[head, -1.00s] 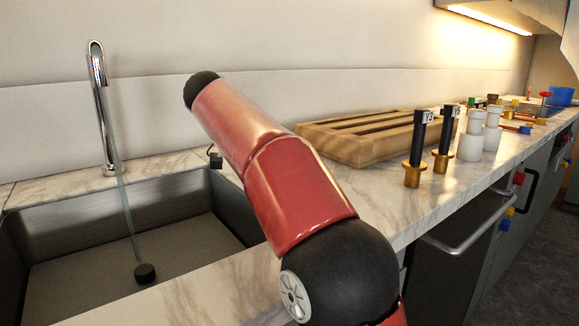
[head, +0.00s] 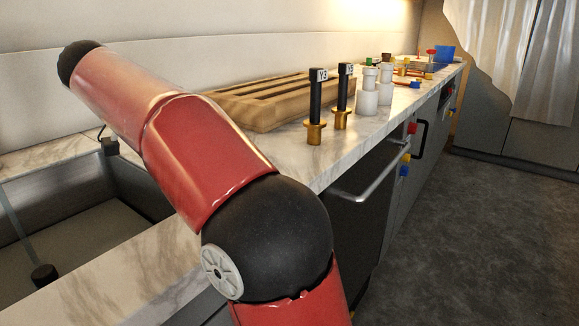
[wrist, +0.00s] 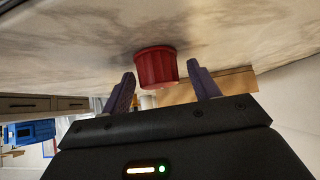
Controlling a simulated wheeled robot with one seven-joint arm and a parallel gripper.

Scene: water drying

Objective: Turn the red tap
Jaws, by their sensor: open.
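A red ribbed round knob (wrist: 156,66), which looks like the red tap, shows in the wrist view against a pale marble surface. My gripper (wrist: 160,73) is open, with one purple finger to each side of the knob in the picture. The knob appears just beyond the fingertips; I cannot tell if they touch it. In the head view my gripper is out of sight, and I cannot tell which red part there is this knob.
The head view shows a wooden slatted rack (head: 262,101), a black-stemmed fitting marked Y3 (head: 316,103) and white fittings (head: 367,96) on the marble counter. The sink (head: 80,225) is at lower left. Dark floor (head: 470,230) is clear at right.

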